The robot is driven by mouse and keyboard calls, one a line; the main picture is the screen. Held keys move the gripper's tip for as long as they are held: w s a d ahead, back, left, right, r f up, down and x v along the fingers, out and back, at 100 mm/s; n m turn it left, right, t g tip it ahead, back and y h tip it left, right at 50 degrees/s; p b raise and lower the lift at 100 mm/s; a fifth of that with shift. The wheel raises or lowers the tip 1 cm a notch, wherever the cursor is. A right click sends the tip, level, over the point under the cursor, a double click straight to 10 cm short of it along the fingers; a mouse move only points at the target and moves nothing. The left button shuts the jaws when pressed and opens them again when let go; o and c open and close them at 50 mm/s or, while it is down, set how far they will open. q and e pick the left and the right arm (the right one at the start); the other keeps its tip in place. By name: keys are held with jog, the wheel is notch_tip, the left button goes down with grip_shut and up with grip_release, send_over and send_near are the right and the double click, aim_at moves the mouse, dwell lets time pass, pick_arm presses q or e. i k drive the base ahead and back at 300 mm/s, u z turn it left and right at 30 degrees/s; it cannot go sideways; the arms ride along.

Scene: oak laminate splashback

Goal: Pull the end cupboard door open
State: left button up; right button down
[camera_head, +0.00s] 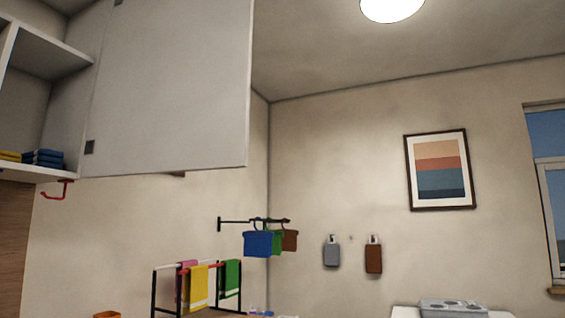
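The end cupboard door (175,85) is a plain pale grey panel at the upper left. It stands swung open, hinged at its left edge where two dark hinges show. Its free edge is at the right, and no handle is visible on this face. The open cupboard (70,120) behind the hinge edge shows its shelves. Blue folded cloths (43,158) and a yellow one lie inside on its bottom. Neither of my grippers shows in the head view.
A red hook (58,190) hangs under the cupboard. Below are a towel rack (197,288) with coloured towels and a wall rail with hanging blue, green and brown containers (258,243). Two dispensers, a framed picture (440,170) and a window are at the right. The air right of the door is clear.

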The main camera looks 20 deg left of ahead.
aim_at(172, 94)
jog(key=u, duration=0.6)
jog(key=i, duration=1)
jog(key=u, duration=1)
